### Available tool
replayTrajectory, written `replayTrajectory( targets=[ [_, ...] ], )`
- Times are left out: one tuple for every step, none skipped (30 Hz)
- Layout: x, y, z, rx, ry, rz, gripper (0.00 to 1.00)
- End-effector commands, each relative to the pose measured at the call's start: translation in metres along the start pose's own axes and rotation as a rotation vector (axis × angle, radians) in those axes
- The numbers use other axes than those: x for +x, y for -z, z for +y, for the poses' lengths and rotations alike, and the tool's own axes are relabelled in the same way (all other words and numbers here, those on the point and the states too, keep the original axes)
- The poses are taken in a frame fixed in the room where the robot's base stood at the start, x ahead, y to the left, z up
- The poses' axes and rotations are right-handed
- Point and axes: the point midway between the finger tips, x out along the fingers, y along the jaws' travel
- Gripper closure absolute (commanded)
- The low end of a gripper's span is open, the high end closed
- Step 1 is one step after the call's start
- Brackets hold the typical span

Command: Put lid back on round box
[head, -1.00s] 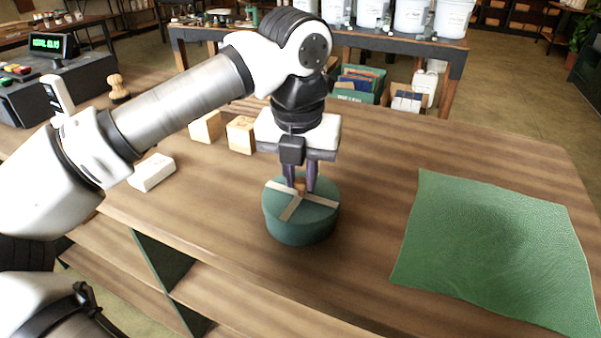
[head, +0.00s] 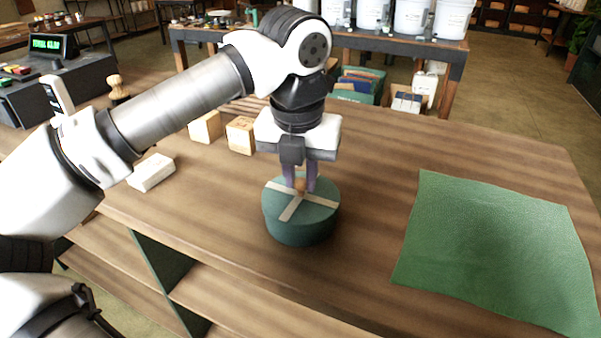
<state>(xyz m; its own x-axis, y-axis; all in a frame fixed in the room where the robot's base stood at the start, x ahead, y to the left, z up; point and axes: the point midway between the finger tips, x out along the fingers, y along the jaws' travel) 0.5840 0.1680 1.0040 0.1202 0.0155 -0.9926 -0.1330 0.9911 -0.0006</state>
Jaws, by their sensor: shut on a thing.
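The round box (head: 300,232) is dark green and stands on the wooden table near its front edge. Its green lid (head: 318,207), with pale crossed bands and a small wooden knob (head: 300,185) in the middle, sits on top of the box and looks level. I cannot make out a gap between lid and box. My gripper (head: 300,188) points straight down over the centre of the lid, its two fingers shut on the knob. The fingers hide part of the knob and the far part of the lid.
A green cloth (head: 490,245) lies flat at the right. Two wooden blocks (head: 240,135) and a white block (head: 152,172) lie behind and left of the box. A stamp (head: 117,88) and a dark register (head: 60,85) stand at the far left. The table between box and cloth is clear.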

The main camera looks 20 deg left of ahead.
Motion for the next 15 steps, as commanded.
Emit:
replayTrajectory(
  targets=[
    [-0.0001,0.0000,0.0000,0.000,0.000,0.000,1.00],
    [-0.0001,0.0000,0.0000,0.000,0.000,0.000,1.00],
    [-0.0001,0.0000,0.0000,0.000,0.000,0.000,1.00],
    [-0.0001,0.0000,0.0000,0.000,0.000,0.000,1.00],
    [-0.0001,0.0000,0.0000,0.000,0.000,0.000,0.76],
    [-0.0001,0.0000,0.0000,0.000,0.000,0.000,0.71],
    [0.0000,0.0000,0.0000,0.000,0.000,0.000,0.67],
    [0.0000,0.0000,0.0000,0.000,0.000,0.000,0.63],
    [0.0000,0.0000,0.0000,0.000,0.000,0.000,0.57],
    [0.0000,0.0000,0.0000,0.000,0.000,0.000,0.54],
    [0.0000,0.0000,0.0000,0.000,0.000,0.000,0.54],
    [0.0000,0.0000,0.0000,0.000,0.000,0.000,0.54],
    [0.0000,0.0000,0.0000,0.000,0.000,0.000,0.54],
    [0.0000,0.0000,0.0000,0.000,0.000,0.000,0.54],
    [0.0000,0.0000,0.0000,0.000,0.000,0.000,0.54]
  ],
)
